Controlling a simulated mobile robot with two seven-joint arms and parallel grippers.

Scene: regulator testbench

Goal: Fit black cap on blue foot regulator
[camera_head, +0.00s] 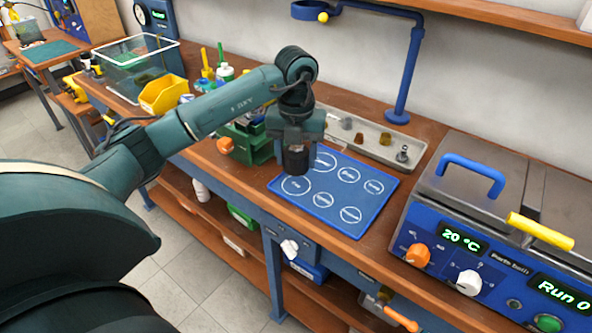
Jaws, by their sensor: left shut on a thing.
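My left gripper (297,147) hangs down over the back-left part of the blue mat (323,206). It is shut on a dark, round piece (296,161) that looks like the black cap; the gripper hides its upper part. I cannot tell whether the piece touches the mat. The mat has white outlined circles with labels. I cannot make out a blue foot regulator; the gripper and arm cover part of the bench. My right gripper is not in view.
Behind the mat lies a grey tray (368,150) with several small parts. A green holder (246,146) and a yellow bin (163,94) stand to the left. A blue parts bath (470,235) stands to the right. A blue lamp post (407,75) rises behind.

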